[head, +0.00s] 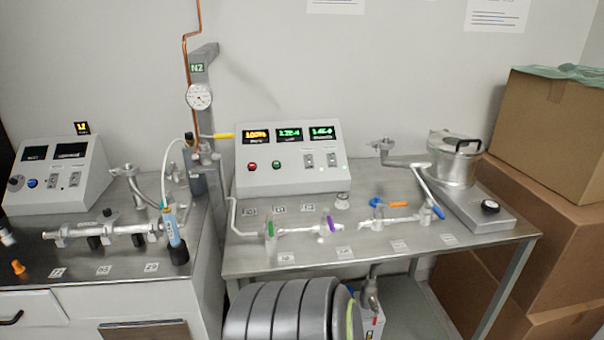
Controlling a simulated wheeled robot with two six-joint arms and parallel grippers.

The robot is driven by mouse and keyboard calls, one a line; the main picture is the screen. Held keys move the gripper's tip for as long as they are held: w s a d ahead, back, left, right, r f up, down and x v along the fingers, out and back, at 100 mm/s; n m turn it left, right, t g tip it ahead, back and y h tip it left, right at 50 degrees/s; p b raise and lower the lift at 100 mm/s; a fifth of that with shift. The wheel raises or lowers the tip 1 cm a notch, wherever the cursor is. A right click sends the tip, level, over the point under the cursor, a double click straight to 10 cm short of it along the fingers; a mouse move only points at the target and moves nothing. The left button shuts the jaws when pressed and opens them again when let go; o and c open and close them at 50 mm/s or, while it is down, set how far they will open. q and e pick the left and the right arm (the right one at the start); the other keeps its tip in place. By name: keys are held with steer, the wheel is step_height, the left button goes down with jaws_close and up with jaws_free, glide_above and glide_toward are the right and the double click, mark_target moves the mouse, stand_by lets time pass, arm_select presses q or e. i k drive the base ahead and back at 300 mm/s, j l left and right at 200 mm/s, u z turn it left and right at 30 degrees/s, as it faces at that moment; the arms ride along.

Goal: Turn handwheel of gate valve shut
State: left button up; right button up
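A line of silvery pipes and valves runs along the front of the right steel bench (500,241). On it are a green handle (270,229), a purple handle (330,223), a round blue part (376,202) and an orange lever (397,204). A blue knob (438,212) sits at the right end of the line. I cannot tell which of these is the gate valve's handwheel, or whether the valve is open or shut. Neither of my grippers is in view.
A grey console (288,178) with lit displays stands behind the pipes. A metal pot (455,165) is on the right, with cardboard boxes (560,190) beyond. A gauge (199,97) stands left. A ribbed grey cylinder (290,310) is in front, below the benchtop.

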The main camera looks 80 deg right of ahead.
mark_target(489, 206)
steer(key=z, duration=3.75)
steer(key=i+l, duration=0.1)
steer(key=l, duration=0.55)
